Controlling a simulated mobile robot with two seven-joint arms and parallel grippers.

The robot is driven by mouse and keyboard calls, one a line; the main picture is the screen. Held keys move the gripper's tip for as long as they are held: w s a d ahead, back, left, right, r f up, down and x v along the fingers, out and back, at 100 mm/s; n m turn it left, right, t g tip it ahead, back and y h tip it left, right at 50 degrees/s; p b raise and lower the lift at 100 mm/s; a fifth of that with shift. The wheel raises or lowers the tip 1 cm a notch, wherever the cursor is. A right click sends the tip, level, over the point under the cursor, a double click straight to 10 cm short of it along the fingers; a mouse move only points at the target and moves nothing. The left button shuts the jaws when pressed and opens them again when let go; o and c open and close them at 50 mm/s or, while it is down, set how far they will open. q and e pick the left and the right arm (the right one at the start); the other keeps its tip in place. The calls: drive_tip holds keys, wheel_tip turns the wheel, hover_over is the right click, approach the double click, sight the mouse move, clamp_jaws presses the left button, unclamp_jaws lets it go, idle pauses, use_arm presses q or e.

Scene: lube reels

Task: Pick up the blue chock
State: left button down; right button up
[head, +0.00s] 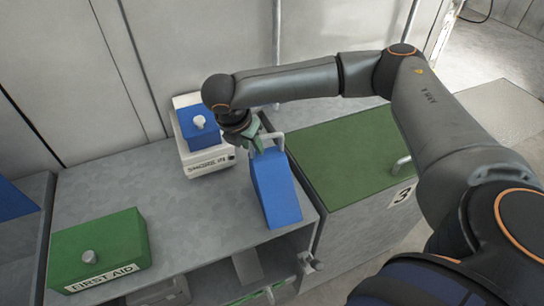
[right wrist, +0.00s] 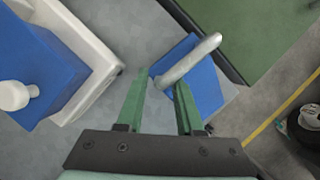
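The blue chock (head: 275,188) is a wedge-shaped block with a grey bar handle (head: 268,140) at its far end. It sits on the grey cabinet top near the right edge. In the right wrist view the chock (right wrist: 205,88) shows behind the handle (right wrist: 190,60). My right gripper (head: 256,138) is at the handle, with its green fingers (right wrist: 160,85) spread apart. Part of the handle shows between the fingertips; I cannot tell whether they touch it. My left gripper is not in view.
A white bin (head: 188,150) with a blue knobbed block (head: 203,132) stands just left of the gripper. A green first aid box (head: 120,240) sits at the front left. A green-topped cabinet (head: 350,152) marked 3 stands to the right. The cabinet top (head: 185,215) between is clear.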

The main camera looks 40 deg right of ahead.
clamp_jaws()
drive_tip(key=shift+w+r, duration=0.1)
drive_tip(key=shift+r, duration=0.05)
idle(0.9)
